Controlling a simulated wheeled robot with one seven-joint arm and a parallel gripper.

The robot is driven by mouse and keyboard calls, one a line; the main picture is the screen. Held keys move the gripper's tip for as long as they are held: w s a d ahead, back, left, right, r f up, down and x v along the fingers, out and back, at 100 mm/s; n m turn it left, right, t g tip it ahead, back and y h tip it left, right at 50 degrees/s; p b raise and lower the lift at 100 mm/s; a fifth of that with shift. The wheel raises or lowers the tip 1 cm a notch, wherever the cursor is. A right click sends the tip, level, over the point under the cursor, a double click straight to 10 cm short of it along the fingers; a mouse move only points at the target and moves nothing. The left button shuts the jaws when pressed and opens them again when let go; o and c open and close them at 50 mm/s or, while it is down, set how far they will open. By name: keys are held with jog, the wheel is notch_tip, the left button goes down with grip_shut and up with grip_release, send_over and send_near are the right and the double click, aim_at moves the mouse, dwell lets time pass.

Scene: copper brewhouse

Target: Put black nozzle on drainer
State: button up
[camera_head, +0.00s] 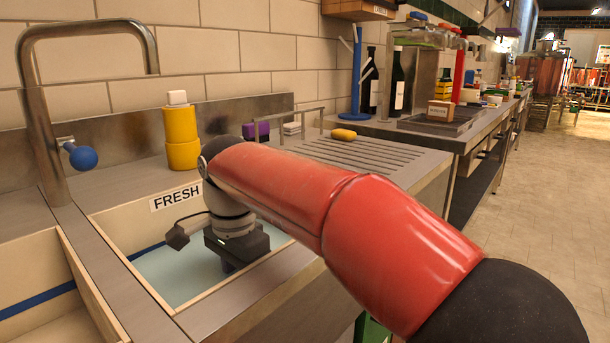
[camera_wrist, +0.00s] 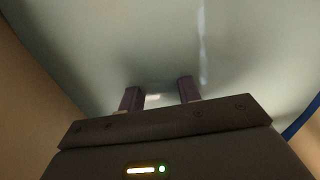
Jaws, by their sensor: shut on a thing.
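My gripper (camera_head: 230,264) points down into the sink basin marked FRESH, low over the pale water. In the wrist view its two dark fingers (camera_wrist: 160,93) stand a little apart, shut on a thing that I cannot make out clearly. The black nozzle does not show plainly in either view; the gripper body hides most of the space under it. The drainer (camera_head: 375,155), a ribbed metal board, lies right of the basin, behind my red arm.
The basin rim (camera_head: 150,290) surrounds my gripper. A tall faucet (camera_head: 45,120) with a blue knob stands at left. A yellow bottle (camera_head: 181,138) stands behind the basin. A low rail (camera_head: 290,124) runs along the drainer's back. The drainer's visible middle is clear.

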jog(key=c, duration=0.5)
jog(key=shift+r+p, duration=0.75)
jog(key=shift+p, duration=0.15)
jog(key=shift+r+p, duration=3.05)
jog(key=shift+r, duration=0.2)
